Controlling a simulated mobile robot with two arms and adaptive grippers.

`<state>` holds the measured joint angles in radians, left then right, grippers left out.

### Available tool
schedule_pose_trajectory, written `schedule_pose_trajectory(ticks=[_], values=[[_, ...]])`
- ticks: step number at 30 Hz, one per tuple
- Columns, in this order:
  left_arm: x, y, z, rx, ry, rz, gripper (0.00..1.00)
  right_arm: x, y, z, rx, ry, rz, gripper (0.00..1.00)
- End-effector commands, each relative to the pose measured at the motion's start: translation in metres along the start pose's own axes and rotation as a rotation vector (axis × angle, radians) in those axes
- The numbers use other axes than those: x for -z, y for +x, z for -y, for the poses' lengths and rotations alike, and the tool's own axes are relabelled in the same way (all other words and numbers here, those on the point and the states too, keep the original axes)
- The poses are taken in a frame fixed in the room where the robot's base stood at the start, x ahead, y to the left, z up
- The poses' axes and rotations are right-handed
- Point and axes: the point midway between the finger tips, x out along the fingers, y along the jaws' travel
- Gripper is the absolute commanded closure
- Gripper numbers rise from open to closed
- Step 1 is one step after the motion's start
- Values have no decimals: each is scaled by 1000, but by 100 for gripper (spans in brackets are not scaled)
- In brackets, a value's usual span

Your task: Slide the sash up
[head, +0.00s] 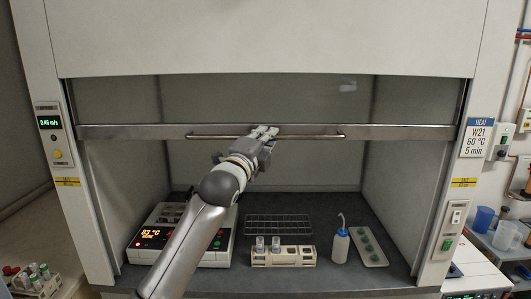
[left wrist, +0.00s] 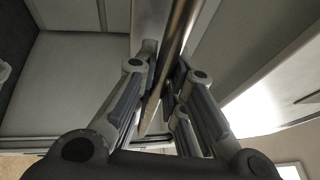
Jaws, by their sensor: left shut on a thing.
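The sash is a glass pane (head: 300,102) with a metal bottom rail (head: 400,132) across the front of the fume hood. Its lower edge is well above the worktop, so the hood is partly open. A horizontal bar handle (head: 310,136) runs along the rail. My left gripper (head: 264,134) is at the handle, left of its right half, and is shut on it. In the left wrist view the handle bar (left wrist: 178,45) passes between the two fingers (left wrist: 160,95). The fingers hide part of the bar. My right gripper is not in view.
Inside the hood stand a heating block (head: 160,232) reading 83 °C, a wire rack (head: 278,226), a tube rack (head: 284,258), a wash bottle (head: 341,240) and a white tray (head: 369,248). A control panel (head: 52,140) is on the left post. The hood's upper front panel (head: 270,40) is above the sash.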

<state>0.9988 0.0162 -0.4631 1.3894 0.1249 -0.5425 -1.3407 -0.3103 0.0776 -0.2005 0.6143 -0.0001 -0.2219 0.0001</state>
Motion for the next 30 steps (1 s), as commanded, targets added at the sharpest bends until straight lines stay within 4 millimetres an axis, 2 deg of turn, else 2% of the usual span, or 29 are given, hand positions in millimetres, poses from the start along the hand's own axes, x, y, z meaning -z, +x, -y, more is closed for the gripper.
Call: schedule_pose_trajectory(ticks=[1, 7, 13, 23, 24, 28, 30], values=[[-2, 3, 24, 10, 3, 0, 100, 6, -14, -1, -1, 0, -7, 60], [-4, 8, 50, 6, 0, 0, 100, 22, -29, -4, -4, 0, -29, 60], [-4, 10, 59, 5, -1, -1, 100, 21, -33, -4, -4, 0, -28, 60], [-4, 10, 58, 4, -2, -1, 100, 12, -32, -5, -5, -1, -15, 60], [-4, 10, 58, 3, -2, -1, 85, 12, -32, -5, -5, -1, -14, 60], [-4, 10, 57, 2, -2, -1, 68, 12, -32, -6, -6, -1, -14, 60], [-4, 10, 57, 2, -2, -1, 66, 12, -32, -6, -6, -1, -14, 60]])
